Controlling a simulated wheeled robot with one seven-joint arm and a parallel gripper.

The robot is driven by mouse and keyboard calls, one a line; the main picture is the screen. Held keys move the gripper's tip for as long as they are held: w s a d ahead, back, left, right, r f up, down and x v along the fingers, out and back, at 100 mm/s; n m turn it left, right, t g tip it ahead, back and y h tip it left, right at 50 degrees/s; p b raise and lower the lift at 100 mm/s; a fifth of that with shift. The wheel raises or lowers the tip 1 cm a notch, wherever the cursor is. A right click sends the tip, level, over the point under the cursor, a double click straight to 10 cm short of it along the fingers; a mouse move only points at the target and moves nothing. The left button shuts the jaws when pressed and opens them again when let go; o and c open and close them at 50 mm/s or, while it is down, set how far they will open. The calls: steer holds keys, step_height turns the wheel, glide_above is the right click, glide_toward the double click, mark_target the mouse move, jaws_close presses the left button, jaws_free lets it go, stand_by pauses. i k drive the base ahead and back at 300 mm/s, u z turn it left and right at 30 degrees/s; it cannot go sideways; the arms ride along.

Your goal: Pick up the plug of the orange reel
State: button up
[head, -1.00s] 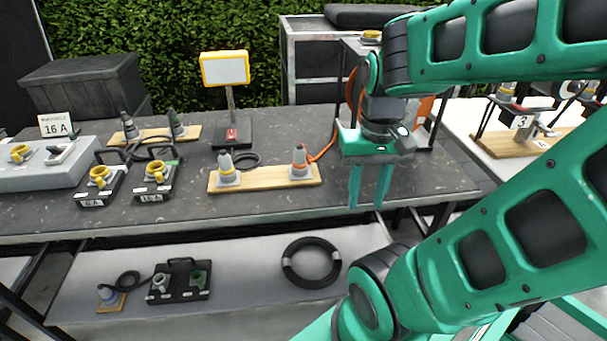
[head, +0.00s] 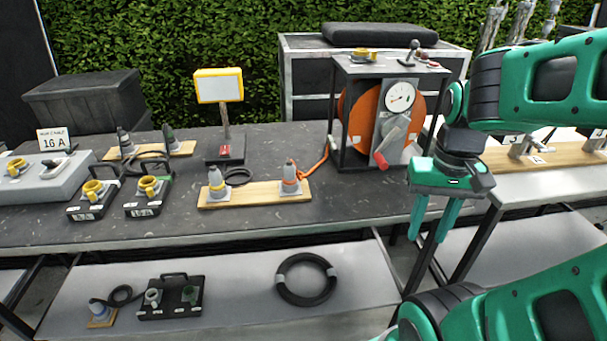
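The orange reel (head: 362,122) stands in a black frame at the back right of the dark table, with a round gauge and a red-tipped crank on its front. An orange cable runs from it to a grey plug with an orange ring (head: 291,182). This plug stands upright on the right end of a wooden board (head: 252,196). My gripper (head: 432,238) points down, fingers apart and empty, in front of the table's right end, well right of the orange-ringed plug.
A yellow-framed sign (head: 219,86) stands behind the board. Black socket boxes (head: 148,196) are at the left of the dark table (head: 330,212). The lower shelf holds a black cable coil (head: 306,280). The tabletop right of the board is clear.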

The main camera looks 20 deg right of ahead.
mark_target(291, 173)
steer(key=z, duration=0.1)
steer(key=i, duration=0.5)
steer(key=u, duration=1.35)
steer(key=k, duration=0.65)
steer(key=z, duration=0.05)
steer(key=i, duration=0.5)
steer(key=z, duration=0.05)
